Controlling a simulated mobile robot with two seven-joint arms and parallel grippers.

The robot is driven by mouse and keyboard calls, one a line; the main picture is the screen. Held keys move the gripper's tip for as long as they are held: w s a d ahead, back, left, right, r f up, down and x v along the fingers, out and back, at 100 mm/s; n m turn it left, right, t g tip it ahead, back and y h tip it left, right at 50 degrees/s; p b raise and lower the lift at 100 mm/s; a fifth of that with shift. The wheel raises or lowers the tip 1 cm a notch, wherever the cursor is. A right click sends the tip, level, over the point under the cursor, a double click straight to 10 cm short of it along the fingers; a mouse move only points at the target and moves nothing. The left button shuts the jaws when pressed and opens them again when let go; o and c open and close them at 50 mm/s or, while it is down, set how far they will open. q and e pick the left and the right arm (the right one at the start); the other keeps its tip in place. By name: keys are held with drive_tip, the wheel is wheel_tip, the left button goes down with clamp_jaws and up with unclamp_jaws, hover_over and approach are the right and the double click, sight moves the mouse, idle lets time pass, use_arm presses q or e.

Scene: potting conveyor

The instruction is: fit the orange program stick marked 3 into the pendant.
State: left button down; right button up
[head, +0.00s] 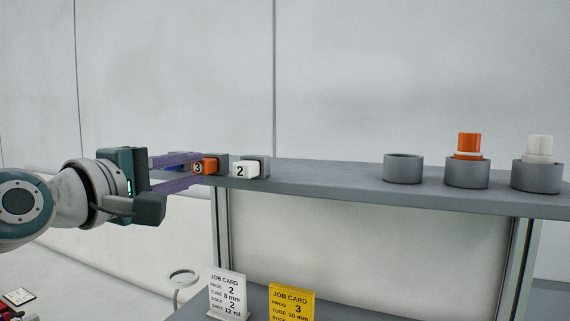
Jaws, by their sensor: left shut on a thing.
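The orange program stick marked 3 (207,167) is at the left end of the grey shelf, its numbered face toward me. My left gripper (198,170) reaches in from the left with its purple fingers shut on this stick. The fingers hide part of the stick, and I cannot tell whether it is still in its grey holder. A white stick marked 2 (243,170) sits in a grey holder just to the right. I cannot make out the pendant for sure. My right gripper is not in view.
The grey shelf (325,179) carries an empty grey cup (403,169), a cup with an orange piece (468,144) and a cup with a white piece (539,149). Below stand a white job card (229,294) and a yellow job card (292,303). The shelf's middle is clear.

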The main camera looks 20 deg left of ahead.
sight(198, 167)
use_arm(q)
drive_tip(key=shift+s, duration=0.1)
idle(0.4)
drive_tip(key=shift+s+a+p, duration=0.15)
drive_tip(key=shift+s+p, duration=0.4)
drive_tip(key=shift+s, duration=0.8)
drive_tip(key=shift+s+a+p, duration=0.15)
drive_tip(key=shift+s+p, duration=0.35)
drive_tip(key=shift+s, duration=1)
